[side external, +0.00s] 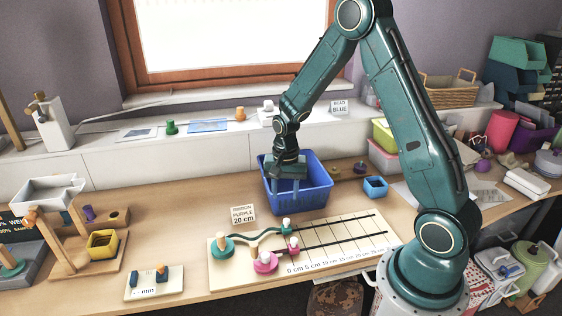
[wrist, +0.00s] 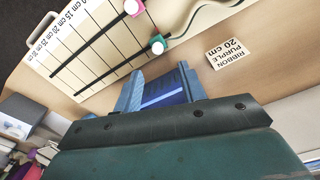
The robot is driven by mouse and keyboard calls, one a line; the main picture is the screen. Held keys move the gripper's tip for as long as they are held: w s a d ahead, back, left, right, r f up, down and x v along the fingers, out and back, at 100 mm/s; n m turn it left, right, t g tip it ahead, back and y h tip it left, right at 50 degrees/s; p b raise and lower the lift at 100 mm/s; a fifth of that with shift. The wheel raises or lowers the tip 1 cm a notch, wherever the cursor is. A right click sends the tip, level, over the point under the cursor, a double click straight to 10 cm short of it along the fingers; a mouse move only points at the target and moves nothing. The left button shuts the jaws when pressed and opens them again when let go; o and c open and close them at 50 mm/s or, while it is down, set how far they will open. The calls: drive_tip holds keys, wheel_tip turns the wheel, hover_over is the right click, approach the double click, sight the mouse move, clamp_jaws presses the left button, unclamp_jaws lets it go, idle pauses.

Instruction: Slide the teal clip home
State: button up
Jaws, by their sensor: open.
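The teal clip (side external: 287,231), with a pale knob, sits in the far slot of the cream ruler board (side external: 345,228), near the zero end. A teal ribbon runs to it from the teal spool (side external: 222,248). It also shows in the wrist view (wrist: 151,42). The pink clip (side external: 290,248) sits in the near slot, beside the pink spool (side external: 265,264). My gripper (side external: 287,186) is open over the blue basket (side external: 313,199), behind the board and apart from both clips. In the wrist view my gripper (wrist: 160,82) has basket blue between its fingers.
A ribbon card (side external: 243,214) reading purple, 20 cm, stands behind the board. A small blue box (side external: 375,187) stands right of the basket. A wooden stand (side external: 90,250) and a small cream block (side external: 154,283) are to the left. Bare table lies left of the card.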

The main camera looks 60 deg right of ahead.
drive_tip(key=shift+r, duration=2.2)
drive_tip(key=shift+r, duration=0.1)
drive_tip(key=s+a+r+n+t, duration=0.1)
drive_tip(key=s+a+r+n, duration=0.25)
drive_tip(key=r, duration=0.35)
drive_tip(key=s+a+r+n+t, duration=0.2)
drive_tip(key=s+a+r, duration=0.2)
drive_tip(key=r, duration=0.3)
drive_tip(key=s+a+r+n+t, duration=0.1)
drive_tip(key=s+a+r+n, duration=0.1)
drive_tip(key=s, duration=0.4)
drive_tip(key=s+a+r+n+t, duration=0.1)
drive_tip(key=s+a+r+n, duration=0.2)
drive_tip(key=s, duration=0.4)
drive_tip(key=shift+r+n+t, duration=0.3)
drive_tip(key=shift+r+n, duration=0.2)
drive_tip(key=shift+n, duration=0.55)
